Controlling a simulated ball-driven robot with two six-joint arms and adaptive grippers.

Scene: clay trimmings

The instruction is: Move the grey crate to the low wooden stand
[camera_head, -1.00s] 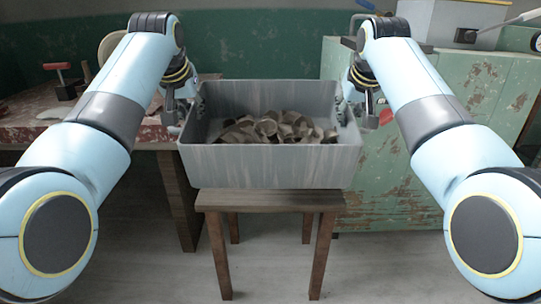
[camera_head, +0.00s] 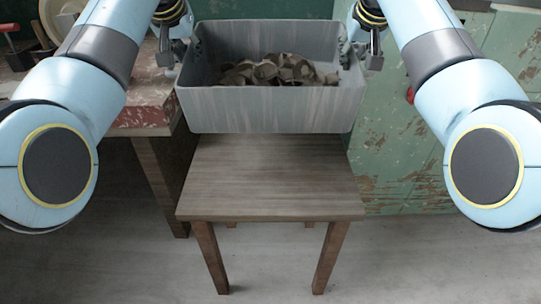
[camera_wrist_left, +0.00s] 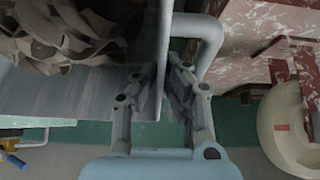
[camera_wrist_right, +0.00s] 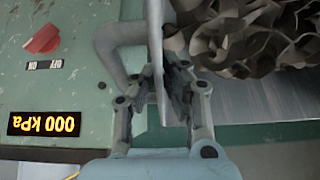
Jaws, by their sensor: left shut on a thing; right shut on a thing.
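The grey crate (camera_head: 270,108) is held level between my two grippers and contains brown curled clay trimmings (camera_head: 270,70). My left gripper (camera_head: 185,58) is shut on its left wall; the left wrist view shows the fingers (camera_wrist_left: 158,90) on both sides of the wall. My right gripper (camera_head: 358,58) is shut on the right wall, and the fingers straddle it in the right wrist view (camera_wrist_right: 160,88). The low wooden stand (camera_head: 270,180) has a bare top in front of the crate. The crate hides its back edge; I cannot tell whether they touch.
A worn red-and-white table (camera_head: 150,108) stands at the left. A green, chipped cabinet (camera_head: 400,165) with a red knob stands at the right, close behind my right arm. Grey floor (camera_head: 270,265) is clear around the stand's front legs.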

